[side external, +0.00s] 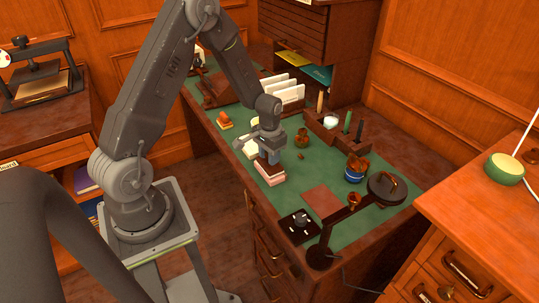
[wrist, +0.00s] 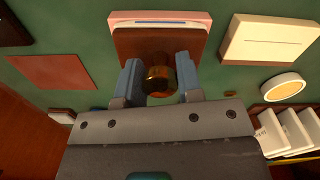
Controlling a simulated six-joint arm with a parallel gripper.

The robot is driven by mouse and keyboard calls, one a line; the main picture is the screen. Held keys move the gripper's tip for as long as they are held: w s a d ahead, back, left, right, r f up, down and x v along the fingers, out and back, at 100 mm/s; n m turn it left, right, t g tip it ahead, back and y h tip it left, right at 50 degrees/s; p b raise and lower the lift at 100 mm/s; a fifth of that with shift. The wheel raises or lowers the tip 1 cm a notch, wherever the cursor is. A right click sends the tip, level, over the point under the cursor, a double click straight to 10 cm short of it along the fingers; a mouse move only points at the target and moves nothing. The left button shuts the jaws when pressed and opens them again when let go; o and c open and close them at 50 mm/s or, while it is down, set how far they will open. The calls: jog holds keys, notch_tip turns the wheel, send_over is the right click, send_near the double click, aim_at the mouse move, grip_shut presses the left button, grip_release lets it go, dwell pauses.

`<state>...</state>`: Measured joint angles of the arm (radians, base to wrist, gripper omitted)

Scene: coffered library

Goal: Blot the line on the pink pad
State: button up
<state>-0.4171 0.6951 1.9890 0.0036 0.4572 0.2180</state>
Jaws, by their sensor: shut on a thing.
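The pink pad (side external: 270,181) lies on the green desk top near its front edge. In the wrist view its upper strip (wrist: 126,15) shows, with a dark blue line (wrist: 160,22) across it. A brown blotter (wrist: 124,45) with a round brass knob (wrist: 160,80) covers the rest of the pad. My gripper (side external: 268,153) is above the pad, its fingers (wrist: 159,82) shut on the knob from both sides. The blotter is over the pad; whether its underside touches the paper cannot be told.
A cream pad (wrist: 270,38) lies beside the pink one, near a round dish (wrist: 283,87). A reddish sheet (side external: 321,201) lies on the other side.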

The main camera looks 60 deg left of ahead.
jog(key=shift+r, duration=3.45)
